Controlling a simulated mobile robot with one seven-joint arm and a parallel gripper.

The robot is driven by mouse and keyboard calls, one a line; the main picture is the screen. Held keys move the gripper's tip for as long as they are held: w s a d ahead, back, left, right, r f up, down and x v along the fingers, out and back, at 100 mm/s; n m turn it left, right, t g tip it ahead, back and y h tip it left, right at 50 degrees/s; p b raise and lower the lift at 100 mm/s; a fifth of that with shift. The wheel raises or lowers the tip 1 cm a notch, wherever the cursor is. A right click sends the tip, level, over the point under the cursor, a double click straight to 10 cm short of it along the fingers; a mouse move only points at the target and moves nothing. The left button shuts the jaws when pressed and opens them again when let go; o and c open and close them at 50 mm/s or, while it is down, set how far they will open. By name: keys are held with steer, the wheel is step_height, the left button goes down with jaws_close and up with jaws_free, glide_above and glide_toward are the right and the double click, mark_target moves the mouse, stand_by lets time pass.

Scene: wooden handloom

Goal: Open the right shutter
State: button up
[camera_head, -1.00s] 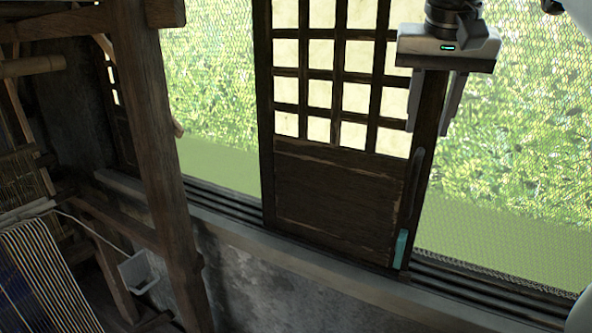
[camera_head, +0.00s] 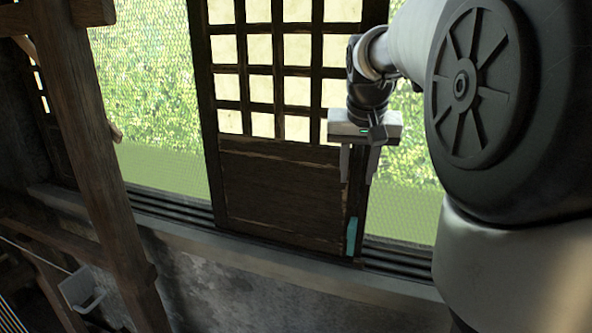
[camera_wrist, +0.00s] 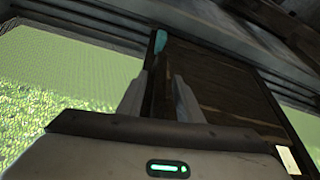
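The shutter (camera_head: 280,190) is a dark wooden sliding panel with pale lattice panes above and a solid board below. It stands upright in the sill tracks, with open mesh window on both sides. A teal mark (camera_head: 351,236) is low on its right edge, and shows in the wrist view (camera_wrist: 160,41). My gripper (camera_head: 358,172) is at the shutter's right stile, above the teal mark. In the wrist view its two fingers (camera_wrist: 159,98) are apart, one on each side of the stile. Whether they touch the wood is unclear. The gripper hides part of the stile.
The grooved sill (camera_head: 180,207) runs along below the shutter, over a plaster wall. A wooden post (camera_head: 100,170) stands at left, with a small grey container (camera_head: 82,292) near its foot. My arm covers much of the right side.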

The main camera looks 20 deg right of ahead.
steer(key=shift+f, duration=0.15)
steer(key=shift+c, duration=0.5)
jaws_close()
steer(key=shift+d, duration=0.1)
